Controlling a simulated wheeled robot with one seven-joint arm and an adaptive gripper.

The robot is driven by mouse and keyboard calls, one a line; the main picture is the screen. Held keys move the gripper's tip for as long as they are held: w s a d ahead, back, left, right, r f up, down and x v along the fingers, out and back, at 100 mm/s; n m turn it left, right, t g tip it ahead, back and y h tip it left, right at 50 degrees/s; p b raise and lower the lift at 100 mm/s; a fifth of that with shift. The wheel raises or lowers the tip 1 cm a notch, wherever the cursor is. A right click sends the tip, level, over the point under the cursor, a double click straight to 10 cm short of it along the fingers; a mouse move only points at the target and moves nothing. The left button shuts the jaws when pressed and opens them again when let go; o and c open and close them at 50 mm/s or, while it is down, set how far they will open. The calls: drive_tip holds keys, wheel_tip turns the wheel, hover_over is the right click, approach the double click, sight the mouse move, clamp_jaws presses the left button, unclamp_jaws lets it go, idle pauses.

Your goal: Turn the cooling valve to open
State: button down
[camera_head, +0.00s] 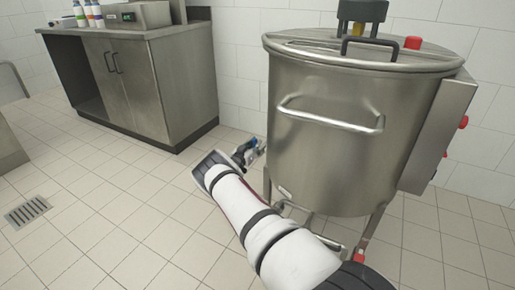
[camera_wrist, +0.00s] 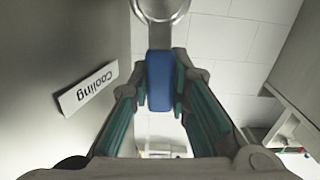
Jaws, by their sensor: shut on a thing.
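The cooling valve shows in the wrist view as a blue handle (camera_wrist: 159,82) joined to a round metal pipe end (camera_wrist: 160,8). My gripper (camera_wrist: 159,90) has its teal finger pads on both sides of the blue handle and is shut on it. A white label reading "Cooling" (camera_wrist: 88,88) is on the grey wall to the left of the handle. In the head view, the blue handle (camera_head: 251,144) is small at the lower left side of the steel tank (camera_head: 335,85), with my gripper (camera_head: 244,153) at it. My fingers partly hide the handle there.
A steel cabinet (camera_head: 150,85) with bottles (camera_head: 89,14) on top stands at the back left. Tank legs (camera_head: 376,225) and a low pipe (camera_head: 328,241) are close to my arm. A floor drain (camera_head: 27,210) lies at the left, with open tiled floor between.

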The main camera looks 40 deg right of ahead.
drive_tip(key=shift+s+m, duration=0.2)
drive_tip(key=shift+m, duration=0.2)
drive_tip(key=shift+s+d+f, duration=0.1)
drive_tip(key=c, duration=1.5)
unclamp_jaws()
drive_tip(key=shift+s+a, duration=0.1)
drive_tip(key=shift+a, duration=0.55)
drive_tip(key=v, duration=1)
drive_tip(key=shift+s+a, duration=0.25)
drive_tip(key=shift+a, duration=0.05)
